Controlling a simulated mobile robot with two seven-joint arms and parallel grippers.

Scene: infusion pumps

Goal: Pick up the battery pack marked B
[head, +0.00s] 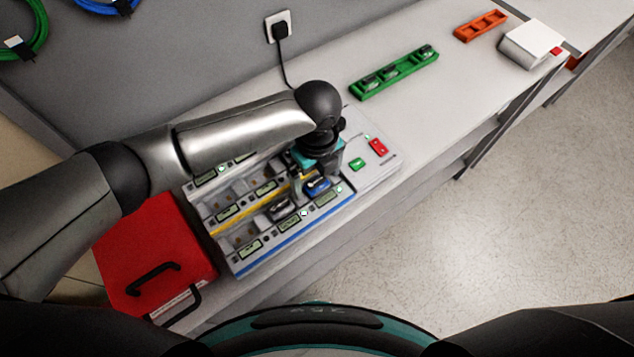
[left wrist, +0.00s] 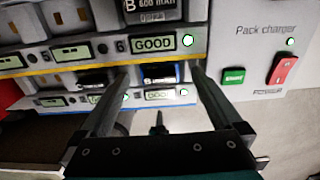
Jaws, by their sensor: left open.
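My left gripper (head: 310,188) is open over the right part of the charger (head: 225,240), pointing down. In the left wrist view its two fingers (left wrist: 158,76) stand on either side of a dark pack with a blue edge (left wrist: 162,70) in the front row. This pack shows blue in the head view (head: 318,186); its label is too small to read surely. A dark pack lettered B, 600 mAh (left wrist: 153,10), sits in the row behind, cut off by the frame's top. Another dark pack (head: 283,208) sits left of the blue one. My right gripper is not in view.
A red case (head: 155,255) stands left of the charger. A green holder (head: 395,72) with several dark items, an orange holder (head: 480,25) and a white box (head: 532,44) lie farther right. The bench between charger and green holder is mostly clear.

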